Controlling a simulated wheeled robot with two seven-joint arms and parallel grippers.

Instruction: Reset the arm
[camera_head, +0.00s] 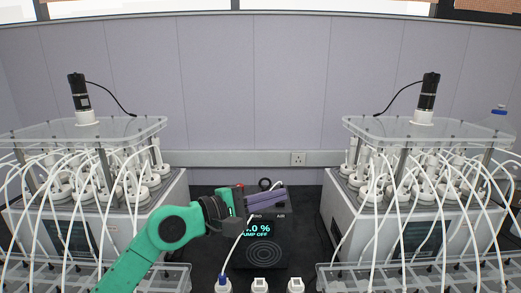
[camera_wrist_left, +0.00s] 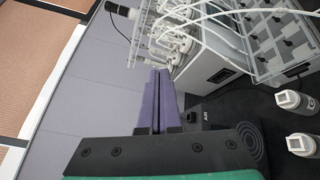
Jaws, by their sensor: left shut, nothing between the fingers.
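My left arm comes in from the lower left in the head view, green with a dark wrist. The pump unit's screen reads "PUMP OFF" and is partly hidden by the gripper. My right gripper is not in view.
Reactor racks with many white tubes stand at left (camera_head: 88,132) and right (camera_head: 430,132). White-capped bottles (camera_head: 260,286) stand at the front middle. A grey panel wall (camera_head: 255,85) closes the back. The dark table between the racks is partly free.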

